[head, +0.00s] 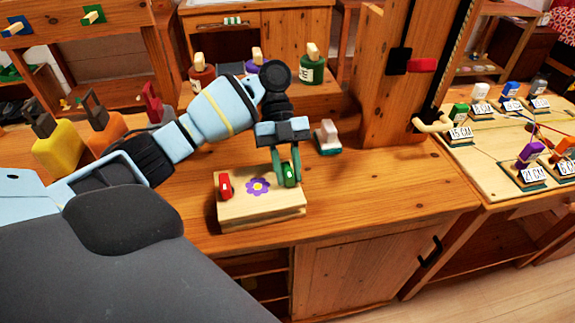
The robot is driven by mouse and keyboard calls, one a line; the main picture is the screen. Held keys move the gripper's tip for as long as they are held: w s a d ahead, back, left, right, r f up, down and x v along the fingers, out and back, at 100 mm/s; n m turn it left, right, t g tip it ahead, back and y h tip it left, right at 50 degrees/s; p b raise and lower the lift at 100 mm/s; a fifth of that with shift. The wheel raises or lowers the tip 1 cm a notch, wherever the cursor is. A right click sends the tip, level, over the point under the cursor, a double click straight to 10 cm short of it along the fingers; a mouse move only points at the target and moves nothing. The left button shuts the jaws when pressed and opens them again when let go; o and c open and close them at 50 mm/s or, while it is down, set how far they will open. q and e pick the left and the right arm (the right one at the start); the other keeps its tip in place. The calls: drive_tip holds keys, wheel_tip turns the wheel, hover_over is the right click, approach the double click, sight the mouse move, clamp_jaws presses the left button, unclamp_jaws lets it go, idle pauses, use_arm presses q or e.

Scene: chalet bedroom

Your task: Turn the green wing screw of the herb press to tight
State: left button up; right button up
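The herb press (262,209) is a pale wooden block with a purple flower on its top, lying on the wooden worktop. A red wing screw (225,187) stands at its left end. A green wing screw (289,174) stands at its right end. My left gripper (288,180) points down over the right end, its green fingers on either side of the green wing screw. I cannot tell whether the fingers press on the screw, and they partly hide it. My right gripper is not in view.
A small block with a pale handle (327,136) stands just behind the press. Bottles with wooden stoppers (313,66) stand at the back. A wooden post (385,110) rises at the right, beside a board of labelled pieces (482,150). The worktop right of the press is clear.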

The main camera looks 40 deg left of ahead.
use_arm(q)
drive_tip(key=o, duration=0.3)
drive_tip(key=shift+p+v, duration=0.45)
drive_tip(key=shift+v, duration=3.45)
